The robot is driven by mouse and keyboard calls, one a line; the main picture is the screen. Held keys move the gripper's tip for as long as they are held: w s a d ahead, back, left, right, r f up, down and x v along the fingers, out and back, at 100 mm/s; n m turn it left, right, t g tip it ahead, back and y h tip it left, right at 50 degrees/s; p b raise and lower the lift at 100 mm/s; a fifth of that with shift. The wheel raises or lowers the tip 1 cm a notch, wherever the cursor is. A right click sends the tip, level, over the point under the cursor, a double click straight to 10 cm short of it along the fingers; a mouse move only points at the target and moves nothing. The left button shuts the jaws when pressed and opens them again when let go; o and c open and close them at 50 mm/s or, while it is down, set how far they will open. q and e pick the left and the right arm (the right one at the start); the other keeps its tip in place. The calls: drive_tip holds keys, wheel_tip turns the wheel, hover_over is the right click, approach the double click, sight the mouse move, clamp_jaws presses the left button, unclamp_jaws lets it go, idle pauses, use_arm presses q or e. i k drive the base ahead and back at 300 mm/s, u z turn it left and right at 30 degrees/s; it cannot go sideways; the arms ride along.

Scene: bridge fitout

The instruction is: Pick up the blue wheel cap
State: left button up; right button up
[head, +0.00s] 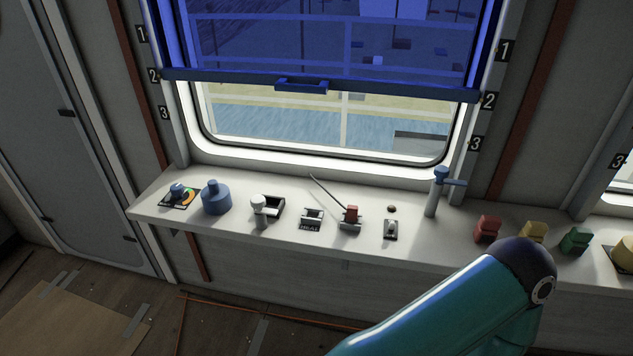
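A blue round cap (216,199) with a smaller knob on top stands upright on the left part of the white console shelf (330,245), below the window. It looks like the blue wheel cap. Nothing touches it from above, and its whole near side shows. Neither of my grippers is in view. Only a teal link of my own arm shows at the lower right, far from the cap.
A blue knob on a dial (178,191) sits close left of the cap. A white-topped lever (259,210) stands to its right. Further right are a red switch (351,215), a blue-handled post (437,187), and red (487,229), yellow (534,232) and green (575,240) blocks. A blue blind (320,45) half covers the window.

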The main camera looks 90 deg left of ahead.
sight(216, 200)
drive_tip(key=u, duration=0.05)
drive_tip(key=k, duration=2.15)
drive_tip(key=u, duration=1.4)
drive_tip(key=i, duration=1)
drive_tip(key=z, duration=0.05)
